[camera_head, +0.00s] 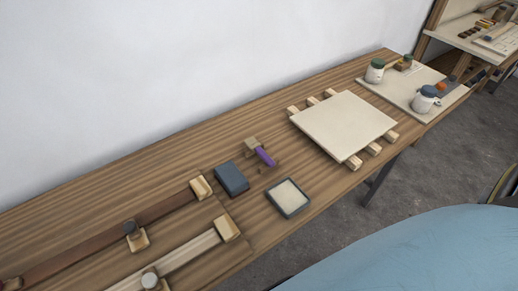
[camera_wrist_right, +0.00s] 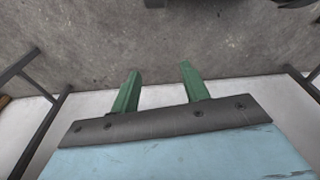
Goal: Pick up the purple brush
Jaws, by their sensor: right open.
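The purple brush (camera_head: 265,157) lies on the long wooden table, in the middle of the head view. Its purple handle points toward the lower right, and a tan block-like part (camera_head: 251,144) is at its upper left end. My right gripper (camera_wrist_right: 158,82) shows in the right wrist view with two green fingers apart and nothing between them. It is over the grey floor, away from the brush. My left gripper is in neither view.
Beside the brush are a dark blue block (camera_head: 231,179) and a dark-rimmed tray (camera_head: 288,213). A pale board (camera_head: 343,124) rests on wooden strips to the right. Jars (camera_head: 375,71) stand on another board (camera_head: 398,93) farther right. Wooden rails (camera_head: 100,240) lie at the left.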

